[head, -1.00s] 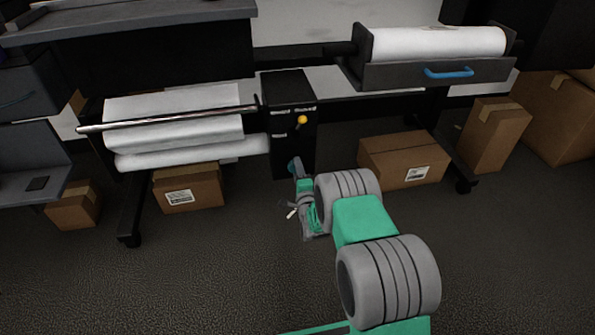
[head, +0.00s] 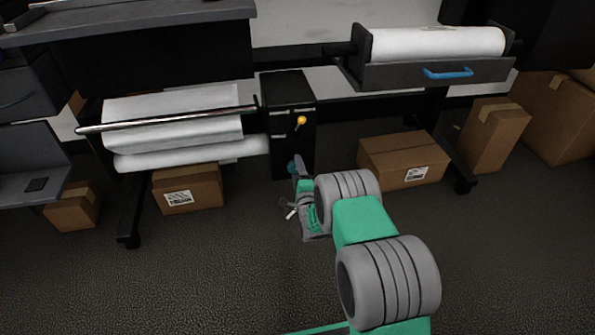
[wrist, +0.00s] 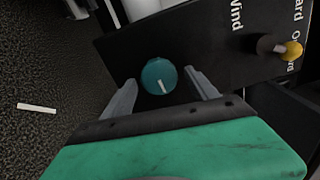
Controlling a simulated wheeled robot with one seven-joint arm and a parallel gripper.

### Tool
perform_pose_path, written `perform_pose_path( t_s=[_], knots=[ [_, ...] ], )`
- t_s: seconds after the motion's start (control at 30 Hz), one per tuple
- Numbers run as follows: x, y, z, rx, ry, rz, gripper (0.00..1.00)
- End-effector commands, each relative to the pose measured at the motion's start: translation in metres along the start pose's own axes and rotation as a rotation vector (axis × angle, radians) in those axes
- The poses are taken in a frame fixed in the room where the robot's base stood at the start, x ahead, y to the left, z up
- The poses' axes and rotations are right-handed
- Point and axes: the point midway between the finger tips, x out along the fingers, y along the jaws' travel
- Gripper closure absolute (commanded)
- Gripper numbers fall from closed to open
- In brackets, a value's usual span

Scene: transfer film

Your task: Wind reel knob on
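The reel knob (wrist: 158,76) is round and teal with a white pointer line, on the face of the black control box (wrist: 215,45). In the wrist view it lies between the two fingertips of my gripper (wrist: 163,88), with a small gap visible on each side. My gripper is open; I cannot tell how deep the fingers reach around the knob. In the head view my gripper (head: 299,180) is low in front of the control box (head: 288,95), and the knob is mostly hidden there. The word "Wind" is printed on the box.
A yellow-tipped lever (head: 301,120) sticks out of the box above the knob. A metal bar (head: 165,120) and white film roll (head: 190,150) are to the left. Cardboard boxes (head: 403,160) stand under the machine.

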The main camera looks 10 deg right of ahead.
Motion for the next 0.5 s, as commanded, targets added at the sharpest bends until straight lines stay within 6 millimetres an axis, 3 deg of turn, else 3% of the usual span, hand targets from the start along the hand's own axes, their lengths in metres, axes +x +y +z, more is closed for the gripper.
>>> perform_pose_path(
  t_s=[0.27,0.37,0.5],
  knots=[
    [-0.004,-0.001,0.0,0.0,-0.001,0.002,0.32],
    [-0.017,-0.004,0.001,0.0,-0.001,0.002,0.32],
    [-0.05,-0.005,0.0,0.001,0.001,0.003,0.32]
  ],
)
